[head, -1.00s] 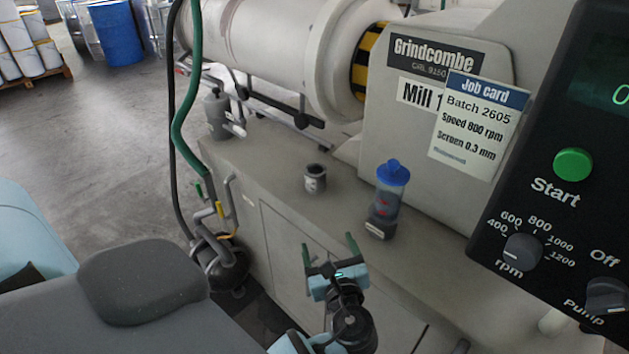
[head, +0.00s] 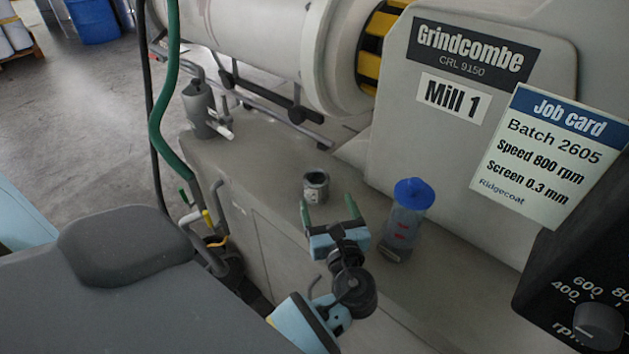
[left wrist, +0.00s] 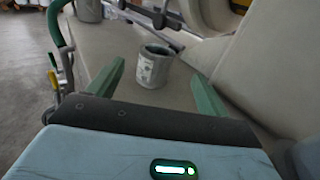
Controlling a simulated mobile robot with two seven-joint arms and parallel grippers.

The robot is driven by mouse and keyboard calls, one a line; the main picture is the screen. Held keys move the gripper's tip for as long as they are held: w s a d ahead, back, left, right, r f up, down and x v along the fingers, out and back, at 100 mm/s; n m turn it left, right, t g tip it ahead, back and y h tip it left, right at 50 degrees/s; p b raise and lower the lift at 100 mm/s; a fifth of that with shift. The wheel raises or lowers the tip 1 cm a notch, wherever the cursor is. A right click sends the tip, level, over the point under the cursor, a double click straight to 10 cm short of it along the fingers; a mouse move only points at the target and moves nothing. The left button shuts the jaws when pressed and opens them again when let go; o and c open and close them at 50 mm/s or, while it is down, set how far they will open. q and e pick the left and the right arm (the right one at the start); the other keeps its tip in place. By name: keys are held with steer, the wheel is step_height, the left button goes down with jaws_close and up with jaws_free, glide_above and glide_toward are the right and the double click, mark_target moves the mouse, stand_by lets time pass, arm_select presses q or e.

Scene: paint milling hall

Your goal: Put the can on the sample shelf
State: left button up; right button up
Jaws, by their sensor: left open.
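The can (head: 316,186), small, grey and open-topped with a pale label, stands upright on the grey ledge of the mill. My left gripper (head: 329,208) is open and empty, with green fingers, just in front of the can in the head view. In the left wrist view the can (left wrist: 154,66) stands beyond and between the spread fingers of the gripper (left wrist: 158,90); I see no contact. I cannot make out the sample shelf in these views. My right gripper is not in view.
A clear pot with a blue lid (head: 404,217) stands on the ledge right of the can. A grey valve fitting (head: 203,107) is at the ledge's far left. The mill housing (head: 440,150) rises behind. A control panel (head: 580,290) juts in at the right.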

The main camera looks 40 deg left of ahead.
mark_target(320, 188)
arm_select(q)
steer(key=shift+w+a+r, duration=0.1)
steer(key=shift+w+a, duration=0.1)
steer(key=shift+a, duration=0.05)
steer(key=shift+x, duration=3.5)
steer(key=shift+s, duration=0.15)
steer(key=c, duration=1.1)
steer(key=shift+c, duration=0.2)
steer(key=shift+a+r+p, duration=0.1)
steer(key=shift+p, duration=0.2)
